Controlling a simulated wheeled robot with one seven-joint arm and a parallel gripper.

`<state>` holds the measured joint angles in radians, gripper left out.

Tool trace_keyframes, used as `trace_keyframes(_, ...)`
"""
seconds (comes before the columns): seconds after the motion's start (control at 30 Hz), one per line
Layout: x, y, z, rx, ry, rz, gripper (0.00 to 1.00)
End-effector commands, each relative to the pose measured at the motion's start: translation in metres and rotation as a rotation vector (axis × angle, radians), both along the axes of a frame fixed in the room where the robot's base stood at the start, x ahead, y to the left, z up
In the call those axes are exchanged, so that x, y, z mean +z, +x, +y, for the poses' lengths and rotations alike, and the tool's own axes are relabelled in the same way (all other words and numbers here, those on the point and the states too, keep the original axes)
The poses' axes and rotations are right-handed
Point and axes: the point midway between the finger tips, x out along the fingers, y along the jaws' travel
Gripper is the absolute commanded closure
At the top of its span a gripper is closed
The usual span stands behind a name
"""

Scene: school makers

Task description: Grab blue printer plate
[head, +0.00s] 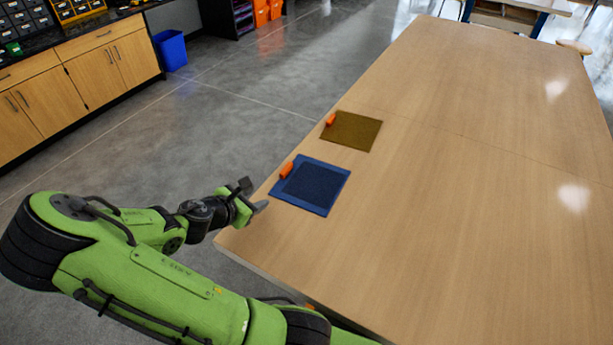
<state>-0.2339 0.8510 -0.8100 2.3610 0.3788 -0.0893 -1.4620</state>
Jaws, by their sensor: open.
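The blue printer plate (314,187) lies flat on the wooden table near its left edge. It has a darker square in its middle and an orange tab (286,170) on its left side. My gripper (257,197) is open and empty, just left of the blue plate at the table's edge. Its fingers point toward the plate and appear apart from it. The exact height of the gripper over the table edge is hard to tell.
A brown-yellow plate (353,131) with an orange tab (330,119) lies just beyond the blue one. The rest of the table (450,200) is clear. Wooden cabinets (80,75) and a blue bin (171,50) stand at the far left, with open floor between.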

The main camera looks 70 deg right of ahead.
Motion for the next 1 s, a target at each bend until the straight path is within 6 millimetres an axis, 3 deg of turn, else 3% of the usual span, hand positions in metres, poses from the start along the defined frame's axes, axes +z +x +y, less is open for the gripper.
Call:
trace_keyframes(0.1, 0.015, 0.000, -0.024, 0.124, -0.131, 0.203, 0.53)
trace_keyframes(0.23, 0.019, 0.001, -0.036, 0.171, -0.177, 0.280, 0.53)
trace_keyframes(0.6, -0.015, -0.007, -0.114, 0.169, -0.174, 0.277, 0.53)
trace_keyframes(0.77, -0.022, -0.009, -0.131, 0.169, -0.172, 0.276, 0.53)
trace_keyframes(1.0, -0.039, -0.013, -0.170, 0.169, -0.172, 0.275, 0.53)
